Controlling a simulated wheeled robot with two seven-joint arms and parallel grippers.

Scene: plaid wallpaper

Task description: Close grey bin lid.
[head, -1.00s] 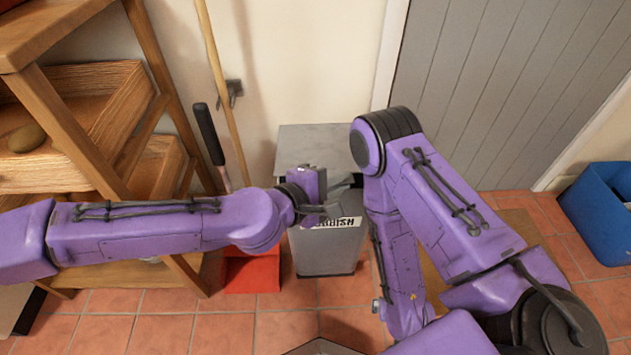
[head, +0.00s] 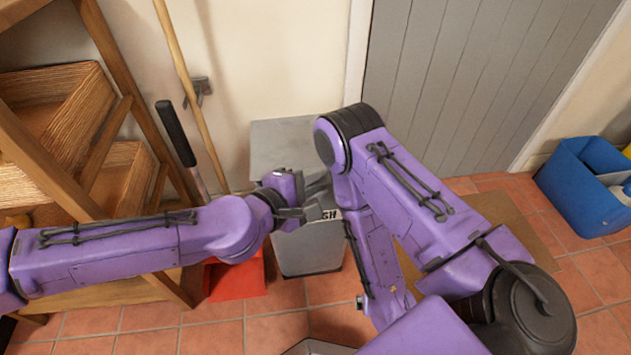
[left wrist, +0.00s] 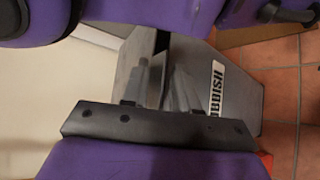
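The grey bin (head: 308,258) stands on the tiled floor against the wall, with a white label partly reading "RUBBISH". Its grey lid panel (head: 278,141) shows behind my left gripper; my arms cover much of the bin's top, so the lid's exact angle is hard to tell.
A wooden shelf (head: 95,190) stands at the left. A red dustpan (head: 236,277) and a broom handle (head: 190,85) are just left of the bin. A grey door (head: 480,85) is behind right. A blue crate (head: 583,190) is at the far right.

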